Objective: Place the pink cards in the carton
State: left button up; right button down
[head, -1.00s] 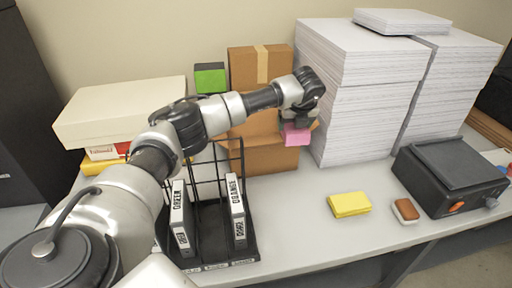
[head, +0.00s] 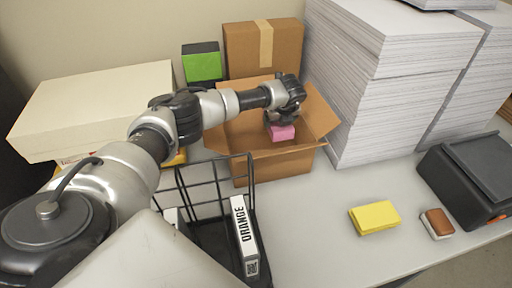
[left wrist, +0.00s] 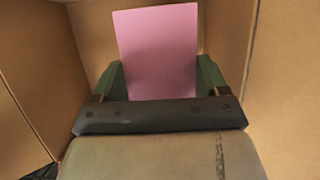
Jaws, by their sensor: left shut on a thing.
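The pink cards (head: 281,132) are a small pink stack held by my left gripper (head: 283,118). In the left wrist view the pink cards (left wrist: 158,50) stand between the two green fingers of my left gripper (left wrist: 155,80), which is shut on them. The carton (head: 262,165) is an open brown cardboard box with its flaps spread, on the table near the wall. The cards are over or within its opening, with cardboard walls on both sides in the wrist view; whether they touch its floor I cannot tell. My right gripper is not in view.
A black wire rack (head: 215,195) with a binder marked ORANGE (head: 244,235) stands in front of the carton. Tall paper stacks (head: 385,85) stand to its right. Yellow cards (head: 375,217), a brown-and-white block (head: 437,223) and a dark machine (head: 475,175) lie further right. A closed box (head: 262,50) stands behind.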

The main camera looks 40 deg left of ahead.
pick_arm(q)
jog(key=s+a+f+p, duration=0.1)
jog(key=s+a+p, duration=0.1)
jog(key=s, duration=0.1)
jog(key=s+a+f+p, duration=0.3)
jog(key=s+a+f, duration=0.1)
jog(key=s, duration=0.1)
jog(key=shift+s+f+p, duration=0.2)
jog(key=shift+s+p, duration=0.15)
jog(key=shift+p, duration=0.05)
jog(key=shift+s+f, duration=0.1)
jog(key=shift+f, duration=0.1)
jog(key=shift+f+p, duration=0.55)
jog(key=shift+f, duration=1.6)
jog(key=o, duration=1.1)
jog(key=shift+r, duration=0.1)
